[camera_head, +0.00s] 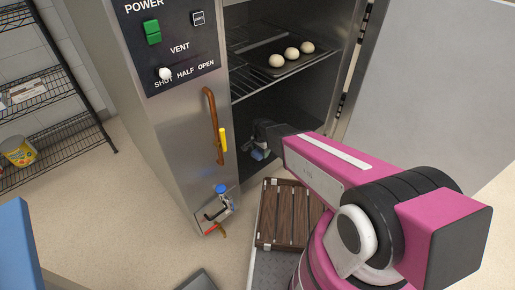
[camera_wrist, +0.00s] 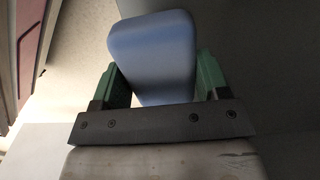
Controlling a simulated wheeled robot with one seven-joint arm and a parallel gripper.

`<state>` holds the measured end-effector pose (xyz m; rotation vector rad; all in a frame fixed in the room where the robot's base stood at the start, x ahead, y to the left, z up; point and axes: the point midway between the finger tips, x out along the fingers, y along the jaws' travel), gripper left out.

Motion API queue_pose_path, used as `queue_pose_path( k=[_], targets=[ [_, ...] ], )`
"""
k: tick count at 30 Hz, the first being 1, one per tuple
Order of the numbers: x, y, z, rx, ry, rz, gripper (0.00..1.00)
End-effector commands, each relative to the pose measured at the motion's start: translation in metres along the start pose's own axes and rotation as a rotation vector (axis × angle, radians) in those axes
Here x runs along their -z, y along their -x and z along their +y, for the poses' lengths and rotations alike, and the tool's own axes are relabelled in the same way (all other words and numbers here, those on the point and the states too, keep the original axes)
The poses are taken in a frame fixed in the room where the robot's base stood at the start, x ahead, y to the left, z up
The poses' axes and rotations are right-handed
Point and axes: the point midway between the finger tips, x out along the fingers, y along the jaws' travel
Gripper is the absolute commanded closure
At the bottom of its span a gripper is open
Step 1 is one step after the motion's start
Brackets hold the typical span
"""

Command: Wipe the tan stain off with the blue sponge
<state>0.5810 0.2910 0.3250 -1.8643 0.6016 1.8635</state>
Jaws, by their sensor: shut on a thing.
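My gripper (camera_wrist: 157,75) is shut on the blue sponge (camera_wrist: 152,50), which sits between its two green fingers in the wrist view. In the head view my gripper (camera_head: 260,146) is inside the lower part of the open oven, below the wire rack. A small bit of the blue sponge (camera_head: 257,155) shows there beneath it, in shadow. I cannot tell whether the sponge touches a surface. I cannot make out the tan stain in either view; the arm and sponge hide part of the oven's interior.
A dark tray (camera_head: 289,63) with three pale dough balls lies on the wire rack (camera_head: 250,90) above my gripper. The oven door (camera_head: 440,80) stands open at the right. A brown slatted board (camera_head: 283,215) lies low in front. A wire shelf (camera_head: 50,85) stands at the left.

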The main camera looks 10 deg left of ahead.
Motion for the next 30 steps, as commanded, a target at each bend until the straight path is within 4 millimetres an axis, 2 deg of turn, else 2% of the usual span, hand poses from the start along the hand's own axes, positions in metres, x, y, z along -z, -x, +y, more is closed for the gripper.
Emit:
queue_pose_path(
  k=[6,20,23,25,30],
  targets=[
    [0.0,0.019,0.002,0.0,-0.001,0.0,0.5],
    [0.002,0.025,0.001,0.0,0.003,0.0,0.5],
    [0.009,0.04,0.005,0.002,0.016,0.001,0.5],
    [0.016,0.058,0.012,0.002,0.035,0.002,0.5],
    [0.041,0.119,0.04,0.004,0.105,0.003,0.5]
  ],
)
